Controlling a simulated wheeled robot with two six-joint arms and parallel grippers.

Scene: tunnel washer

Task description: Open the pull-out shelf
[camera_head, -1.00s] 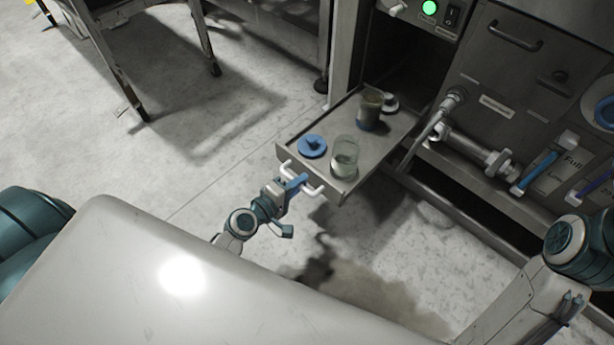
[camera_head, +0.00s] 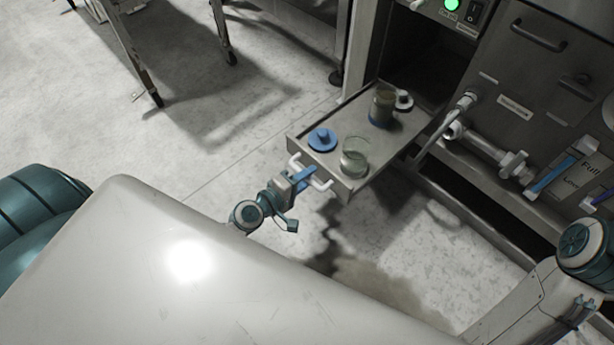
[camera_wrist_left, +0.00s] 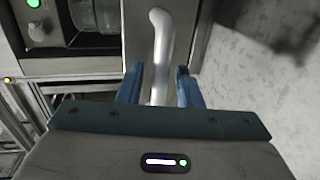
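The pull-out shelf (camera_head: 345,105) is a flat metal tray. It sticks well out of the dark opening in the machine. A white U-shaped handle (camera_head: 321,186) is on its front edge and also shows in the left wrist view (camera_wrist_left: 159,40). My left gripper (camera_head: 303,177) is at this handle. In the left wrist view its blue fingers (camera_wrist_left: 160,80) stand on both sides of the bar, with narrow gaps visible, so it looks open around it. My right gripper is not in view; only my right arm shows at the lower right.
The shelf carries a blue lid (camera_head: 322,139), a clear glass jar (camera_head: 354,158), a dark-filled jar (camera_head: 382,104) and a small white lid (camera_head: 404,101). Pipes and a valve (camera_head: 515,164) line the machine to the right. A metal-legged frame (camera_head: 135,60) stands at the back left.

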